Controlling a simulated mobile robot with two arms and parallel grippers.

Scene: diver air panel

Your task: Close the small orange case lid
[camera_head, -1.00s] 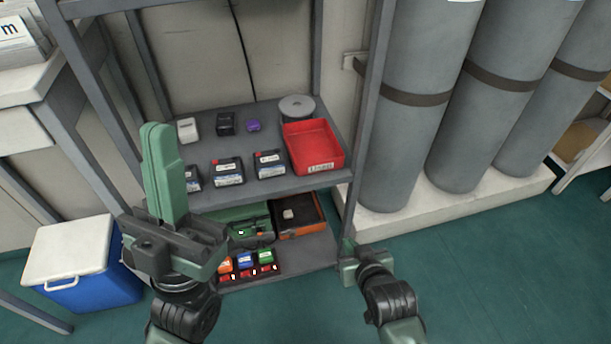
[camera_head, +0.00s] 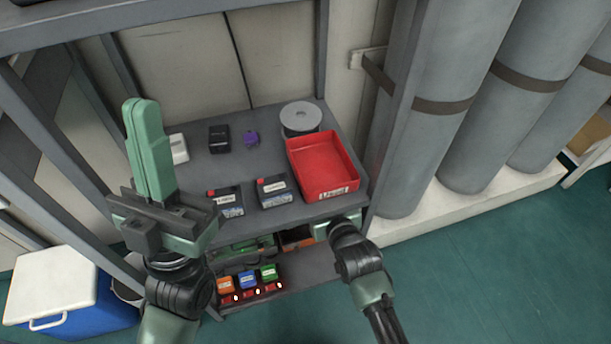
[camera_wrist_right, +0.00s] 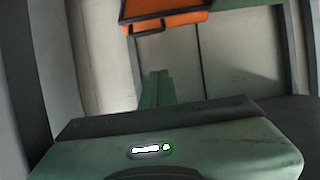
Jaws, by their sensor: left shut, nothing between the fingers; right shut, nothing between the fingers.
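The orange case (camera_head: 297,238) is on the lower shelf, mostly hidden by the upper shelf and my right gripper. In the right wrist view an orange case part with a dark handle (camera_wrist_right: 165,17) shows at the top edge; the lid's angle cannot be told. My right gripper (camera_wrist_right: 156,85) is shut and empty, with a gap in the picture between its fingers and the orange part. In the head view its wrist is at the shelf's front edge and its fingers are hidden. My left gripper (camera_head: 141,108) is shut and empty, pointing up left of the shelves.
The upper shelf holds a red tray (camera_head: 325,168), a grey reel (camera_head: 300,117) and several small boxes. Grey cylinders (camera_head: 430,110) stand right; a blue cooler (camera_head: 70,290) stands left.

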